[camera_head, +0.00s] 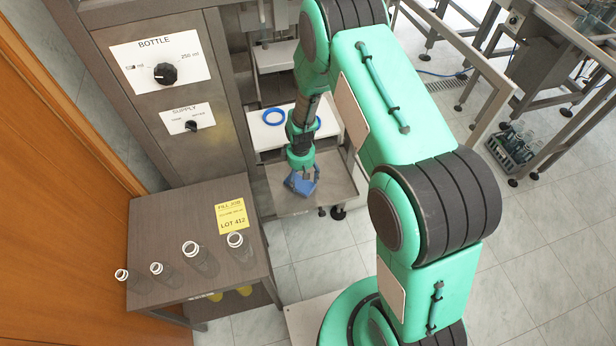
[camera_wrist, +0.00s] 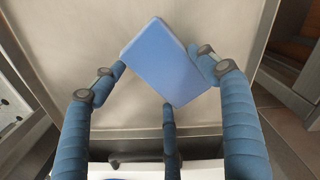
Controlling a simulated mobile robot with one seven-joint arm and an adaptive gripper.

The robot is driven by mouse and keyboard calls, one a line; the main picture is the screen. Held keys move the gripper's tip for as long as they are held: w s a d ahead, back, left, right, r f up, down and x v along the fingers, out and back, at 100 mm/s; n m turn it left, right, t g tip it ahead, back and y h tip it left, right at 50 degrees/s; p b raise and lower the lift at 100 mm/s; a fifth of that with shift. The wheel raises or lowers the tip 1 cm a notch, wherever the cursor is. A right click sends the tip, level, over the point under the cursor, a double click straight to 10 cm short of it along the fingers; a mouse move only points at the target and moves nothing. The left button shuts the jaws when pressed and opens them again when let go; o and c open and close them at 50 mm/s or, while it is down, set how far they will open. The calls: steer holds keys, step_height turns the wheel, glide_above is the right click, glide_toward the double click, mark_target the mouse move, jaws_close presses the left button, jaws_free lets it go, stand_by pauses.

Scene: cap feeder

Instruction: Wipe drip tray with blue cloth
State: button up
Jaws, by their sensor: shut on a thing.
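The blue cloth (camera_head: 301,184) is a folded pad. My gripper (camera_head: 303,172) is shut on it, and the pad sits tilted between the fingers. In the wrist view the cloth (camera_wrist: 166,62) is held between the gripper's (camera_wrist: 168,75) blue fingers, over a flat grey metal surface. The drip tray (camera_head: 335,188) is the grey metal tray in front of the machine, below the white shelf. In the wrist view the tray (camera_wrist: 85,45) fills most of the background. I cannot tell whether the cloth touches the tray.
A white shelf with a blue ring (camera_head: 273,117) lies just behind my gripper. The dark machine panel with knobs (camera_head: 165,73) stands to the left. A side table (camera_head: 190,228) holds several clear bottles (camera_head: 201,262) and a yellow note (camera_head: 232,217). Tiled floor is open in front.

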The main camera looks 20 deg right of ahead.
mark_target(323, 178)
steer(key=shift+a, duration=0.85)
steer(key=shift+d, duration=5.35)
steer(key=shift+d+r, duration=0.15)
steer(key=shift+r, duration=0.05)
step_height(323, 178, up, 8)
steer(key=p, duration=0.4)
steer(key=shift+f, duration=0.1)
